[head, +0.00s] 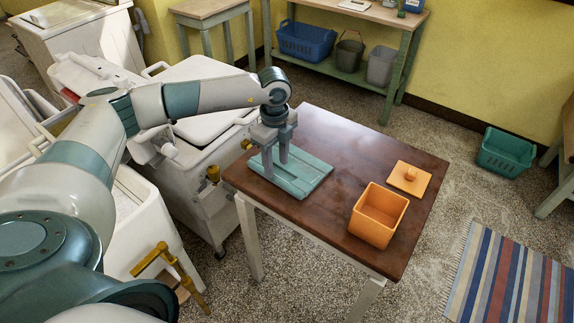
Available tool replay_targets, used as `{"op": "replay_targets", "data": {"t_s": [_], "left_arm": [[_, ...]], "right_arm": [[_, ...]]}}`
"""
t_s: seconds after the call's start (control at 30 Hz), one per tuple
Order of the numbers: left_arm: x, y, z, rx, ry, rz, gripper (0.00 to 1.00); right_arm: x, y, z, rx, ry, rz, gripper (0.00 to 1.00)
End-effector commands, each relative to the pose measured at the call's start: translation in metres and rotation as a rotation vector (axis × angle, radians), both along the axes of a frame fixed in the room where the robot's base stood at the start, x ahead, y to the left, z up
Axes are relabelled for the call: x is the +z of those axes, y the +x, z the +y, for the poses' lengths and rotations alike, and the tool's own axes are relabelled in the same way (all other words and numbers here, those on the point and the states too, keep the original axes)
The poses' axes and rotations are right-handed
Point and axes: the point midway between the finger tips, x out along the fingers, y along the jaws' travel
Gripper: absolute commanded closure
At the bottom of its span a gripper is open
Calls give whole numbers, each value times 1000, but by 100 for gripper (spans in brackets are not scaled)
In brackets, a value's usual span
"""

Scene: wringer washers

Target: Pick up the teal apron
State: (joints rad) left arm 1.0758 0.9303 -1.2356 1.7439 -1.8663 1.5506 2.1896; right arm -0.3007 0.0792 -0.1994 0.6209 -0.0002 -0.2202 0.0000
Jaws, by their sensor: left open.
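The teal apron (301,180) lies folded flat on the brown wooden table (335,135), near its left side. My left gripper (276,166) points down over the apron's left part. Its two fingers are apart, with the tips at or just above the cloth; I cannot tell whether they touch it. Nothing shows held between them. The fingers and wrist hide a bit of the apron's left and back edge. My right gripper is not in view.
An open orange box (379,214) and its orange lid (409,178) stand on the table's right part. White washers (190,110) crowd the table's left side. A striped rug (513,275) and a green basket (505,152) are on the floor at right.

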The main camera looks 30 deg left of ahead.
Motion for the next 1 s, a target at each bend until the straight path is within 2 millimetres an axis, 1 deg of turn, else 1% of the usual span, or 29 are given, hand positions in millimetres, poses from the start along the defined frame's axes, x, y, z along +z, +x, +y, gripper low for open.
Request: {"op": "replay_targets", "data": {"t_s": [0.13, 0.4, 0.57, 0.67, 0.8, 0.9, 1.0], "left_arm": [[-5, 0, 0, 0, 0, 0, 59], [-5, 0, 0, 0, 0, 0, 59], [-10, 0, 0, 1, 1, 2, 59], [-18, 0, -1, 1, 1, 3, 59], [-33, 0, -3, 1, 1, 3, 59], [-46, 1, -3, 1, 0, 2, 59], [-54, 1, -2, 1, 0, 1, 59]], "right_arm": [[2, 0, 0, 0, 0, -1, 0], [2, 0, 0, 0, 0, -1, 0], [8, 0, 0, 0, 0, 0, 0], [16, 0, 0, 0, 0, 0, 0], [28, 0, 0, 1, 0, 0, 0], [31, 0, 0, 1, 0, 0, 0], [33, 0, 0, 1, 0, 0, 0]]}}
